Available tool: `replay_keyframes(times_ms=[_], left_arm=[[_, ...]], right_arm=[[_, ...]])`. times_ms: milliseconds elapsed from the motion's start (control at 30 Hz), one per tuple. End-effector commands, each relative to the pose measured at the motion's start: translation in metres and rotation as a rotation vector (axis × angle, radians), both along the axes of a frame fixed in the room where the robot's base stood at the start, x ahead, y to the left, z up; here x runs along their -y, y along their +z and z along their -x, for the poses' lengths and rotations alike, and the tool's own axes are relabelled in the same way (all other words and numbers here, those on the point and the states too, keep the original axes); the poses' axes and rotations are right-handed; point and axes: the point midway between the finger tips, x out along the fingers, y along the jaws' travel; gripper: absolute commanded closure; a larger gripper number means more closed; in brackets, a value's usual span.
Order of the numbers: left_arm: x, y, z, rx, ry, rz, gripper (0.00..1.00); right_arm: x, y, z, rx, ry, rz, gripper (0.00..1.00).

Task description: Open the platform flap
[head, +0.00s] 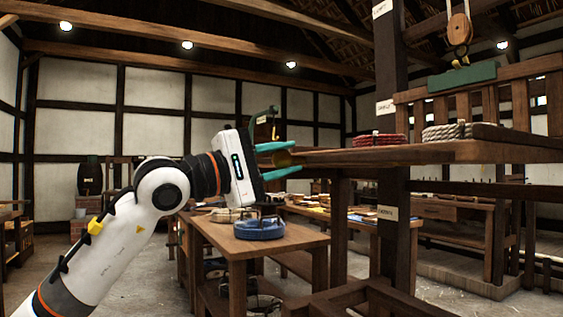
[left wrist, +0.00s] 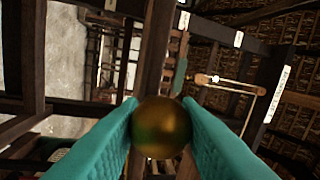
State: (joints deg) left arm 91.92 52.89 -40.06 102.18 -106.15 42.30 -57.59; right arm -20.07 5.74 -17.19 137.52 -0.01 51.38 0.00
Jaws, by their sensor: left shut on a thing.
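My left gripper (head: 280,159) comes in from the left with teal fingers. It is shut on a round brass knob (left wrist: 162,127) at the left end of the raised wooden platform (head: 345,156). In the left wrist view the knob sits between both fingers (left wrist: 160,125) and touches them. The platform's board looks level in the head view. I cannot tell where the flap ends and the rest of the platform begins. My right gripper is not in view.
A red rope coil (head: 378,140) and a pale rope coil (head: 447,132) lie on the platform. A dark post (head: 391,85) rises beside it. A wooden table (head: 250,243) with a blue round thing (head: 259,229) stands below. Open floor (head: 130,270) lies at the lower left.

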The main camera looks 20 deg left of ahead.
Motion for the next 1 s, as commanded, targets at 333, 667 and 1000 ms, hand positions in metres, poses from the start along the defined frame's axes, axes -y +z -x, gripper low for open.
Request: replay_keyframes(times_ms=[333,667,1000], left_arm=[[0.001,-0.001,0.000,-0.002,-0.002,0.000,1.00],[0.000,0.000,0.000,0.000,-0.001,0.001,0.49],[-0.018,-0.006,0.023,0.001,0.003,0.000,0.49]], right_arm=[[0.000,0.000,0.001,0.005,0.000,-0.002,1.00],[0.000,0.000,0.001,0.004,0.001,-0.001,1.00],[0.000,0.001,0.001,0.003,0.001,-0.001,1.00]])
